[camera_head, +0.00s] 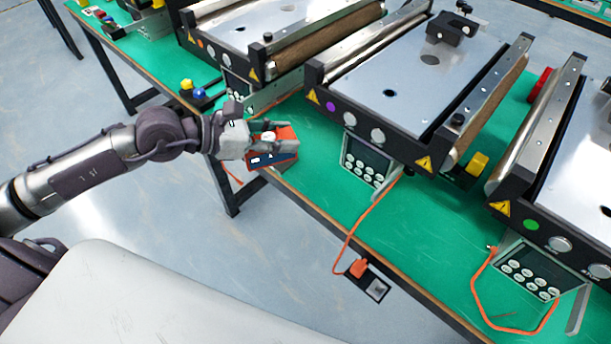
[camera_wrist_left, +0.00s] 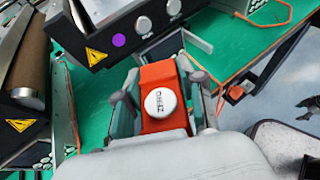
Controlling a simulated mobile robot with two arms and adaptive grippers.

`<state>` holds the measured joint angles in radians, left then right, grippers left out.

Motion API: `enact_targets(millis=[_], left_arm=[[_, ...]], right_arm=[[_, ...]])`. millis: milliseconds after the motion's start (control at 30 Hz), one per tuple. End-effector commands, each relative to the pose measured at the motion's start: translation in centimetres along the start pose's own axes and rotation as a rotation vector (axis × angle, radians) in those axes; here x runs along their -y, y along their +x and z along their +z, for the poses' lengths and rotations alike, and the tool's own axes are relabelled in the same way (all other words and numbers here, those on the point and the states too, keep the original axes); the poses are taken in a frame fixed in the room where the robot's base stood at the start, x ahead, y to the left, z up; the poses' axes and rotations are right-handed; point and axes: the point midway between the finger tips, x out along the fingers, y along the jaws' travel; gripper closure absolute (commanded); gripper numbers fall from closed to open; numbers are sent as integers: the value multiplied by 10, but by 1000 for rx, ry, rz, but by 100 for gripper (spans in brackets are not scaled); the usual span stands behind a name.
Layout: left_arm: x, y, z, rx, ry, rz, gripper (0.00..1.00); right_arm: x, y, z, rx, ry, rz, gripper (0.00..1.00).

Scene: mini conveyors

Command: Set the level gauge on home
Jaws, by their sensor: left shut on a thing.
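A red-orange block with a white round cap on top and a dark blue front (camera_head: 275,158) appears to be the level gauge. In the left wrist view the same gauge (camera_wrist_left: 161,103) sits between the fingers, its cap facing the camera with small dark lettering. My left gripper (camera_head: 282,143) is shut on it, with a finger on each side. The left wrist view also shows my left gripper (camera_wrist_left: 160,88). The gauge is at the near left edge of the green table (camera_head: 318,192); whether it touches the table I cannot tell. No place marked home can be made out. My right gripper is not in view.
A mini conveyor with a purple button (camera_head: 330,104) stands right of the gauge. Its keypad panel (camera_head: 368,160) and orange cable (camera_head: 352,236) are near the table edge. Another conveyor (camera_head: 530,224) stands farther right. Bare green table lies between the keypads.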

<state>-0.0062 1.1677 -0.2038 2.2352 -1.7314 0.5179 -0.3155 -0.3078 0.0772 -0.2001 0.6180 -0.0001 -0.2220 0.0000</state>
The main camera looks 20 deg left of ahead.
Motion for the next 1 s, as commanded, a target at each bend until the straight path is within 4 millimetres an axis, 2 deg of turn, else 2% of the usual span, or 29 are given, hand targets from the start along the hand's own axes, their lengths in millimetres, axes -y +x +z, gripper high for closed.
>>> enact_targets(millis=[200, 300, 567, 1000], left_arm=[[41, -5, -20, 20, 31, -99, 100], [51, -5, -20, 42, 53, -128, 100], [52, -4, -16, 49, 70, -133, 100], [47, -7, -23, 32, 56, -114, 100]], right_arm=[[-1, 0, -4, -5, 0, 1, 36], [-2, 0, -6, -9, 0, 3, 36], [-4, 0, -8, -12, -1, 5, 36], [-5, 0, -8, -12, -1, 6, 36]])
